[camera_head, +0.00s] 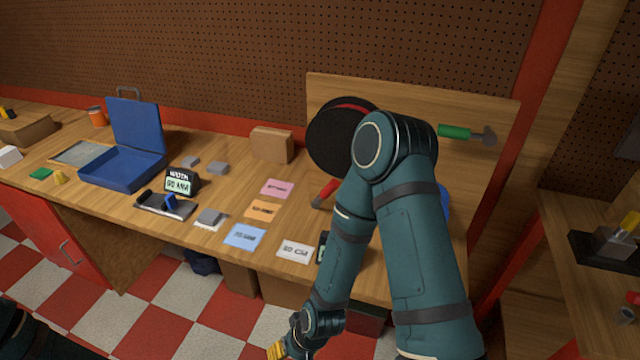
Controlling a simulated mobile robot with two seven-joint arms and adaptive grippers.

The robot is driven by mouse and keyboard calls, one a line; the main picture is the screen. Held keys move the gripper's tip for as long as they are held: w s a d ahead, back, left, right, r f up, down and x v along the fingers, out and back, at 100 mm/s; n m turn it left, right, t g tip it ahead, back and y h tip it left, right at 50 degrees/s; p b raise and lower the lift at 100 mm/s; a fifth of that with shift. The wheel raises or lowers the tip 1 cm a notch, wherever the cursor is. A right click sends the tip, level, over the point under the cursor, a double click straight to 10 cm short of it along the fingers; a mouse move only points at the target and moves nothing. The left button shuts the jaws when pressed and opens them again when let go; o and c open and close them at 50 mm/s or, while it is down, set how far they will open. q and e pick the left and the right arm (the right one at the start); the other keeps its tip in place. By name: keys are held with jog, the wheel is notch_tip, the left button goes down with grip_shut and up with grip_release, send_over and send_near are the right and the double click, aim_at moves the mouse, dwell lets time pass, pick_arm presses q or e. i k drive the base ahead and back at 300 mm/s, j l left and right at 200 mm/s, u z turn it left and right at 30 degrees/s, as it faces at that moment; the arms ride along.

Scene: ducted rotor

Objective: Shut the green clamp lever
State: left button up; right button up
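The green clamp lever (454,131) is on the upright wooden board (400,92) at the back right, its handle lying roughly level. A grey metal piece (489,137) is at its right end. The lever's left end is close to my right arm's elbow in the picture. A black disc-like rotor housing with a red band (335,135) is left of the elbow, partly hidden by it. My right gripper (275,351) is low at the bottom edge, far from the lever; only its yellowish part shows, so its opening cannot be told. My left gripper is out of view.
The workbench holds an open blue case (122,168), a small display (180,182), several coloured cards (244,237), and a brown box (271,144). A red-handled item (325,192) lies below the rotor. A side bench (590,220) stands at right.

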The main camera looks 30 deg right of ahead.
aim_at(489, 137)
jog(key=z, duration=1.7)
jog(key=l+u, duration=0.1)
jog(key=l, duration=0.15)
jog(key=i, duration=0.05)
